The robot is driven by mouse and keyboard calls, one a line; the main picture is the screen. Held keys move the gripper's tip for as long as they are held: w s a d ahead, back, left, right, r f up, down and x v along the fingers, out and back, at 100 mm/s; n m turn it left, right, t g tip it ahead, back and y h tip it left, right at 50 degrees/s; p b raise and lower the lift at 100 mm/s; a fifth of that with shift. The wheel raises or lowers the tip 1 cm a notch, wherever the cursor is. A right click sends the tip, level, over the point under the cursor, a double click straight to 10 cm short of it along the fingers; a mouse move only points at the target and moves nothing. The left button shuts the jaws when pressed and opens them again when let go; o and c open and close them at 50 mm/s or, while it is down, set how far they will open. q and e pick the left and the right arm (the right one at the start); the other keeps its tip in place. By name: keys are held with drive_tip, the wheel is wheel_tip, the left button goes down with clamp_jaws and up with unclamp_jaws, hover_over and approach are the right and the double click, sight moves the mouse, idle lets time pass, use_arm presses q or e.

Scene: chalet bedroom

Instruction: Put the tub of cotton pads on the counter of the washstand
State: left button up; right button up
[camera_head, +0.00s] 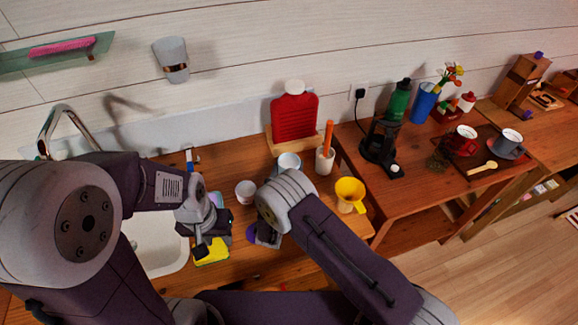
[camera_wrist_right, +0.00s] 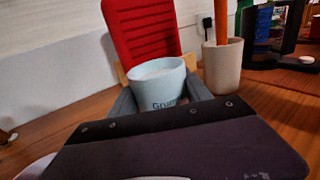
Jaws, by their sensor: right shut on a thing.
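A pale blue, cup-shaped tub (camera_head: 289,160) with dark lettering is at the back of the wooden washstand counter (camera_head: 240,278); it also shows in the right wrist view (camera_wrist_right: 157,85). I cannot make out its contents. My right gripper (camera_wrist_right: 160,103) is shut on it, one grey finger on each side. In the head view my own wrist hides those fingers. Whether the tub touches the counter is unclear. My left gripper (camera_head: 203,248) hangs above the counter beside the sink, near a yellow sponge; its fingers are too dark to judge.
The white sink basin (camera_head: 160,240) lies at left. A white cup (camera_head: 246,191) stands between my grippers. A red ribbed bottle (camera_head: 294,122) stands behind the tub, a pale holder with an orange stick (camera_head: 325,160) and yellow cup (camera_head: 350,193) to its right. The yellow sponge (camera_head: 213,252) lies in front.

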drive_tip(key=shift+s+f, duration=0.1)
drive_tip(key=o, duration=1.6)
drive_tip(key=shift+c, duration=0.2)
drive_tip(key=shift+s+a+r, duration=0.1)
drive_tip(key=shift+s+r, duration=0.05)
drive_tip(key=shift+r, duration=0.05)
drive_tip(key=v, duration=0.7)
drive_tip(key=shift+s+b, duration=0.1)
drive_tip(key=shift+b, duration=0.25)
